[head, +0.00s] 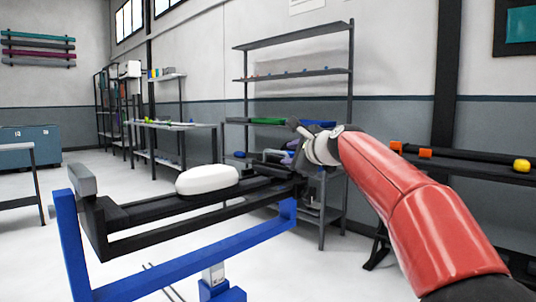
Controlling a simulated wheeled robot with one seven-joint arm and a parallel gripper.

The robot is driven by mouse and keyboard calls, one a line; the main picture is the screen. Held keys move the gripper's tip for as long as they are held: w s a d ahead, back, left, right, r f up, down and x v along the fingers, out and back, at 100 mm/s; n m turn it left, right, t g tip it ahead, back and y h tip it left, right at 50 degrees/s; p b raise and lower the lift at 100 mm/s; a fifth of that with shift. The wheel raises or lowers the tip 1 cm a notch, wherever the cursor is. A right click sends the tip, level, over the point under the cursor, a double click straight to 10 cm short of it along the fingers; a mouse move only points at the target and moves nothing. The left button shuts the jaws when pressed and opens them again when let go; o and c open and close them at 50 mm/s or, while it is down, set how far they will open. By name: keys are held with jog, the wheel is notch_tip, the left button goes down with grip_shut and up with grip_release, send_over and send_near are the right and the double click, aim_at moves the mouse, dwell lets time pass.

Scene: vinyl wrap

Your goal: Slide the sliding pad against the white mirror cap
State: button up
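The white mirror cap (207,179), a smooth rounded shell, lies on the black top of a stand with blue legs. My red arm reaches in from the right, and its end with my gripper (297,127) is to the right of the cap and apart from it. The fingers are small and dark against the background, so I cannot tell whether they are open or shut, or whether they hold anything. I cannot make out the sliding pad.
The black and blue stand (185,249) fills the lower left. A shelving rack (293,77) stands behind my gripper. A dark bench (470,167) with orange clamps and a yellow item is at the right.

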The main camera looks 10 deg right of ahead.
aim_at(279, 152)
jog(key=p+x, duration=0.1)
jog(key=x, duration=0.3)
jog(key=r+p+x, duration=0.1)
jog(key=x, duration=0.2)
jog(key=shift+w+d+r+p, duration=0.1)
jog(key=shift+w+d+p, duration=0.05)
jog(key=shift+d+p, duration=0.15)
jog(key=shift+w+a, duration=0.2)
jog(key=shift+w, duration=0.3)
jog(key=shift+f, duration=0.25)
grip_shut()
